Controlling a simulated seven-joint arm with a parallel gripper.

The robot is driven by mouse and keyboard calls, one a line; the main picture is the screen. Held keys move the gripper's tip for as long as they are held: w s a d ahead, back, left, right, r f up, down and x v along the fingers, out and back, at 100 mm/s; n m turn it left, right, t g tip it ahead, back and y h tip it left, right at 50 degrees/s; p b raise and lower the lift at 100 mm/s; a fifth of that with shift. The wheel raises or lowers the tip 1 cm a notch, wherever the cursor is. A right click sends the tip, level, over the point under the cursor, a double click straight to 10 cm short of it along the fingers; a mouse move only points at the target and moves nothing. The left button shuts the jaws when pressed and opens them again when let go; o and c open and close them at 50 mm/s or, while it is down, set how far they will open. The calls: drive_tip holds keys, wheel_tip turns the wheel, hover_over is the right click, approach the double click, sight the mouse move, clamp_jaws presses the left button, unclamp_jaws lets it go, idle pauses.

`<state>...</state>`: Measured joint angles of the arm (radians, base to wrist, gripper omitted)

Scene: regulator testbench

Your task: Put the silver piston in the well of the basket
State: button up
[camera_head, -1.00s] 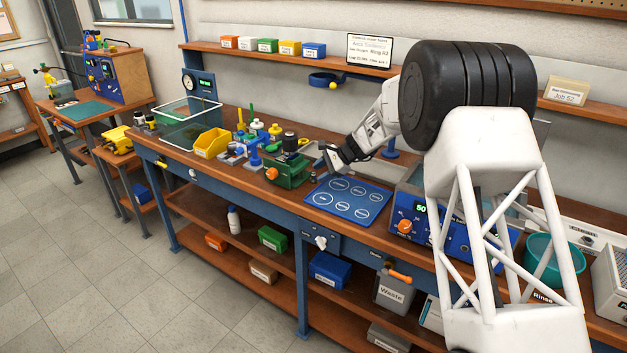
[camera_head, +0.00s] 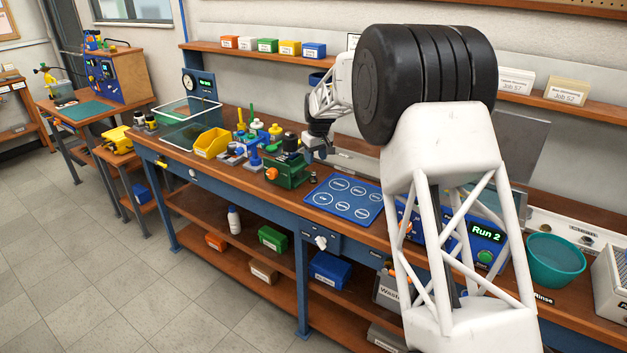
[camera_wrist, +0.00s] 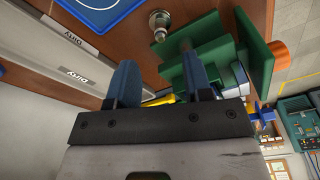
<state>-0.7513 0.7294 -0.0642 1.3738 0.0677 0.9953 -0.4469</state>
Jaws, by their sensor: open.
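A small round silver piece (camera_wrist: 158,22), which looks like the silver piston, is on the brown bench beside the green vise (camera_wrist: 205,65) in the wrist view. My gripper (camera_wrist: 157,68) is open, with its two blue fingers apart and nothing visible between them. The silver piece lies beyond the fingertips, roughly in line with the gap.
A blue mat with white circles (camera_head: 343,197) lies right of the vise. A yellow bin (camera_head: 211,143) and several colored fixtures stand left of it. A blue box reading Run 2 (camera_head: 485,243) and a teal tub (camera_head: 555,261) are farther right.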

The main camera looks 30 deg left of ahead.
sight(313, 173)
idle(0.4)
drive_tip(key=shift+w+a+f, duration=0.1)
drive_tip(key=shift+a+f, duration=0.1)
drive_tip(key=shift+f, duration=1.05)
drive_tip(key=shift+w+a+f, duration=0.1)
drive_tip(key=shift+a+f, duration=0.15)
drive_tip(key=shift+f, duration=1.05)
drive_tip(key=shift+a+f, duration=0.2)
drive_tip(key=shift+f, duration=1.1)
clamp_jaws()
